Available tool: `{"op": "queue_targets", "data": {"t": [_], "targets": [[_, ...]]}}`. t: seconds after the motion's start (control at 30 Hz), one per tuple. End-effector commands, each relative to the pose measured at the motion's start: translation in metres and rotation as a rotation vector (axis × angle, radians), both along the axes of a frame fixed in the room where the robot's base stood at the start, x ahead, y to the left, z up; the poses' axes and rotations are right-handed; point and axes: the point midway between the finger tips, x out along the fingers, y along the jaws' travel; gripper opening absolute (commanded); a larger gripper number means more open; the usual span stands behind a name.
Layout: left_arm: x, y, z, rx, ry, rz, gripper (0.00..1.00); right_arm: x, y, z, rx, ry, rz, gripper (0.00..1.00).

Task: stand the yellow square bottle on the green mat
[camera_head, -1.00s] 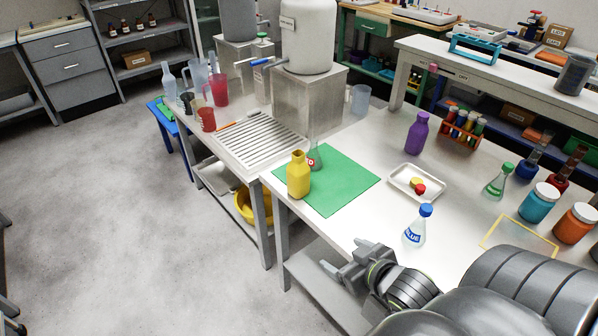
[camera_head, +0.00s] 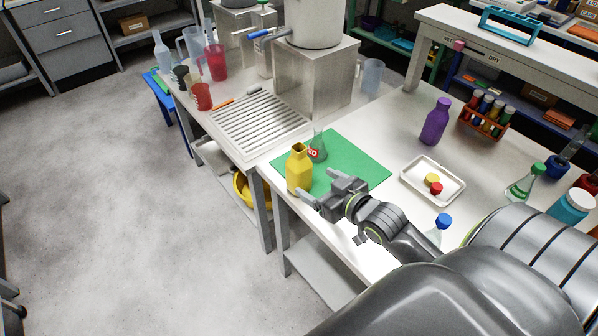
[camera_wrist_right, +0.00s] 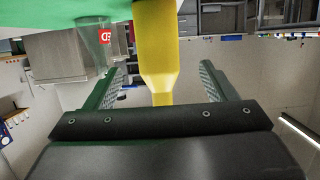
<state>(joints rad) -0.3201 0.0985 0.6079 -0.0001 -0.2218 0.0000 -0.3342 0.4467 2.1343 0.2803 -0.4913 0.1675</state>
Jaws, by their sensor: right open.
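The yellow square bottle (camera_head: 299,172) stands upright at the near-left edge of the green mat (camera_head: 352,160); I cannot tell whether its whole base is on the mat. My right gripper (camera_head: 322,186) is open just right of the bottle, fingers pointing towards it. In the right wrist view, the yellow bottle (camera_wrist_right: 158,50) shows between the two open fingers of the right gripper (camera_wrist_right: 160,80), with a gap on each side. The green mat (camera_wrist_right: 50,10) shows there at the top left. My left gripper is not in view.
A flask with a red label (camera_head: 318,150) stands on the mat close behind the bottle. A white tray (camera_head: 408,180), a purple bottle (camera_head: 435,122) and a blue-capped flask (camera_head: 441,228) are to the right. The table's front edge lies close by.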

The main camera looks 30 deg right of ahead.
Motion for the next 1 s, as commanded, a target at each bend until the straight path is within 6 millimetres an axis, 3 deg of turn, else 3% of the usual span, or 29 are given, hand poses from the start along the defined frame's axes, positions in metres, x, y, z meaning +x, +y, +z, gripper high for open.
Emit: {"op": "queue_targets", "data": {"t": [0.1,0.3,0.77,1.0], "targets": [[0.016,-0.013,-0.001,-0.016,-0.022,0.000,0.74,0.020,0.002,-0.005,0.004,-0.001,-0.001,0.78],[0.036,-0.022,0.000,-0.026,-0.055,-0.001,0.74,0.034,0.003,-0.011,0.000,0.001,0.000,0.78],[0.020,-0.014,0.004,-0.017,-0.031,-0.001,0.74,0.078,0.003,-0.030,0.001,0.000,0.000,0.78],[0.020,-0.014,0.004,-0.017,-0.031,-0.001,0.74,0.083,0.003,-0.032,0.000,0.001,-0.001,0.78]]}}
